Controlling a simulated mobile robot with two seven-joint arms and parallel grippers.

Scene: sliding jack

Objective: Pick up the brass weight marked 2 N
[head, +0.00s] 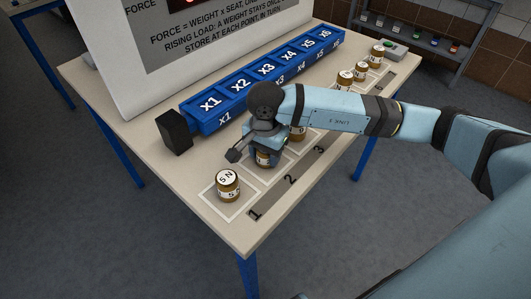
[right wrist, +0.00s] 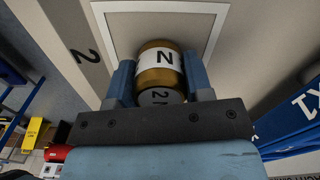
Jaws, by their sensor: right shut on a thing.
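The brass weight marked 2 N (right wrist: 160,62) is a small brass cylinder with a white label band and a white top. In the right wrist view my right gripper (right wrist: 160,80) is shut on it, one blue finger on each side. In the head view the weight (head: 263,158) is mostly hidden under my gripper (head: 264,150), at the square by number 2. I cannot tell whether it touches the table. My left gripper is not in view.
A brass weight marked 5 N (head: 228,184) stands on the square by number 1. More weights (head: 345,80) stand along the table (head: 130,70) to the right. A blue rail (head: 262,82) with slots x1 to x6 lies behind, with a black block (head: 174,132) at its left end.

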